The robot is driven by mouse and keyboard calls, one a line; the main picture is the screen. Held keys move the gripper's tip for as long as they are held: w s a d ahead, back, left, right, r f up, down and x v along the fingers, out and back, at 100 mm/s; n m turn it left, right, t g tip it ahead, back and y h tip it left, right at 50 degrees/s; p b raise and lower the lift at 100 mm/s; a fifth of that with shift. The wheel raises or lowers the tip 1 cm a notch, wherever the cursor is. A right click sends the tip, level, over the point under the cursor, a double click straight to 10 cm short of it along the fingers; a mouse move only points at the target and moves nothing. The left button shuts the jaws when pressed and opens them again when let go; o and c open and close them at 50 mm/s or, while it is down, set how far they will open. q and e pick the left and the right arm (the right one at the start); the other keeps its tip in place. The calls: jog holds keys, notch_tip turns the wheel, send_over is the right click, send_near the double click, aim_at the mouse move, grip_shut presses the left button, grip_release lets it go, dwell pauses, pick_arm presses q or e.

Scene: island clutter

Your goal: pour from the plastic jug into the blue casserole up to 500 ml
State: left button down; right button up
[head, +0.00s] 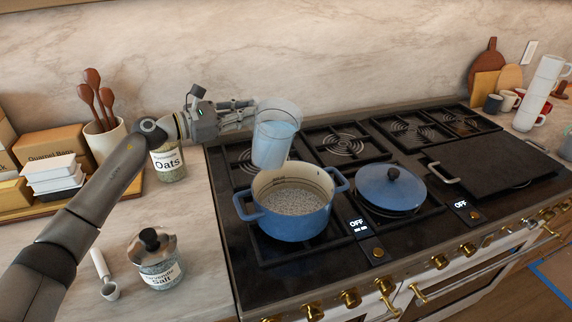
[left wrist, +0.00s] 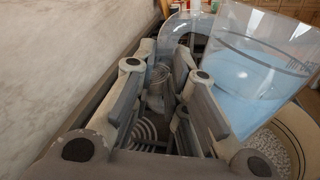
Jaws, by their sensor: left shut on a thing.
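The clear plastic jug (head: 276,135) holds light blue liquid and is over the back rim of the blue casserole (head: 290,222). It looks slightly tilted; I see no stream leaving it. My left gripper (head: 246,112) is shut on the jug at its left, handle side. In the left wrist view the jug (left wrist: 262,75) shows dark markings and blue liquid beside the gripper fingers (left wrist: 180,85). The casserole is uncovered on the front left burner, with pale, speckled contents; it also shows at the right of the wrist view (left wrist: 300,130). My right gripper is not in view.
A blue lid (head: 385,185) lies on the burner right of the casserole. A griddle (head: 495,155) covers the right of the stove. An oats jar (head: 168,162), utensil crock (head: 108,145) and salt jar (head: 158,262) stand left. Stacked white cups (head: 540,95) stand far right.

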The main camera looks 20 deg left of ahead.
pick_arm(q)
notch_tip(320, 180, up, 2)
jog(key=shift+s+a+r+m+b, duration=0.1)
jog(key=shift+m+b, duration=0.3)
jog(key=shift+m, duration=0.3)
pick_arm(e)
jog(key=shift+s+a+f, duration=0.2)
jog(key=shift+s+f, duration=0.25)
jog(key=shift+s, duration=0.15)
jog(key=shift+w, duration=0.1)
pick_arm(q)
jog(key=shift+r+m+y+b, duration=0.4)
jog(key=shift+r+m+b, duration=0.1)
jog(key=shift+m, duration=0.2)
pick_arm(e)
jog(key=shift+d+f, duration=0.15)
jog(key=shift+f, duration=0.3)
